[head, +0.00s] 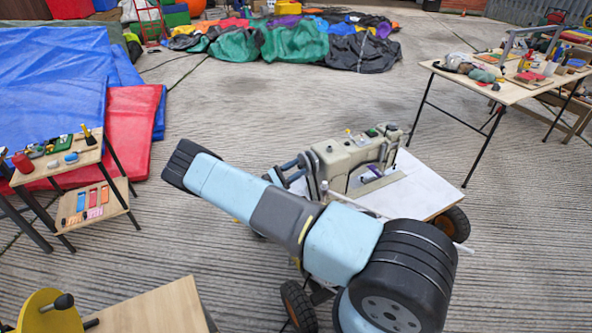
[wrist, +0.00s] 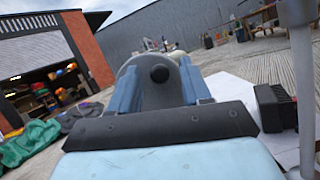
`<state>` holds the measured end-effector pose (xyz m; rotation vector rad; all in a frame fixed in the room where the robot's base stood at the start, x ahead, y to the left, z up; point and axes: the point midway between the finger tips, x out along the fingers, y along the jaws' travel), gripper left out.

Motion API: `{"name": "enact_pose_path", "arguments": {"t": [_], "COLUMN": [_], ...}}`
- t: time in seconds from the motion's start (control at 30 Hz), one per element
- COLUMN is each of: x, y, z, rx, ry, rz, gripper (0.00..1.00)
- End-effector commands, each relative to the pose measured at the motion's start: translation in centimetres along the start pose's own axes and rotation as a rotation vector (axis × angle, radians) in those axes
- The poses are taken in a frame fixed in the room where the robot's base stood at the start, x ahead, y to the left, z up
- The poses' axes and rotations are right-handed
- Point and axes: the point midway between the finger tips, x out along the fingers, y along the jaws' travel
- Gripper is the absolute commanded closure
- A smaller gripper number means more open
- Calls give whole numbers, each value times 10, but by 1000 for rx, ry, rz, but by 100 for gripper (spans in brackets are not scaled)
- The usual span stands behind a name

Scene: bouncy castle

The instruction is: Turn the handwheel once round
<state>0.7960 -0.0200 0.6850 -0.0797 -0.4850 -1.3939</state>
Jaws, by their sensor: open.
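A cream sewing machine (head: 350,158) stands on a white tabletop (head: 418,190) in the middle of the head view. In the wrist view a grey rounded wheel with a black hub, apparently its handwheel (wrist: 160,96), faces me. My gripper (head: 288,172) is at the machine's left end, partly hidden by my arm. In the wrist view my gripper (wrist: 160,88) has its two blue fingers apart, one on each side of the wheel. I cannot tell whether they touch it. The wheel's lower part is hidden behind my dark gripper body.
A grey post (wrist: 301,80) and a dark block (wrist: 272,108) are close on the right. A yellow wheel with a black knob (head: 45,312) is at lower left by a wooden top (head: 150,310). Cluttered tables stand left and right. Concrete floor lies open behind the machine.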

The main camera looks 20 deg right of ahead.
Motion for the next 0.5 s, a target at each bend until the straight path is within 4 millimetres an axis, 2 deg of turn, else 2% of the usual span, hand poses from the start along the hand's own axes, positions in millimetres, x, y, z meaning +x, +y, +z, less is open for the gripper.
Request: {"name": "enact_pose_path", "arguments": {"t": [0.07,0.5], "x": [0,0], "y": [0,0], "z": [0,0], "rx": [0,0], "ry": [0,0], "rz": [0,0], "gripper": [54,96]}}
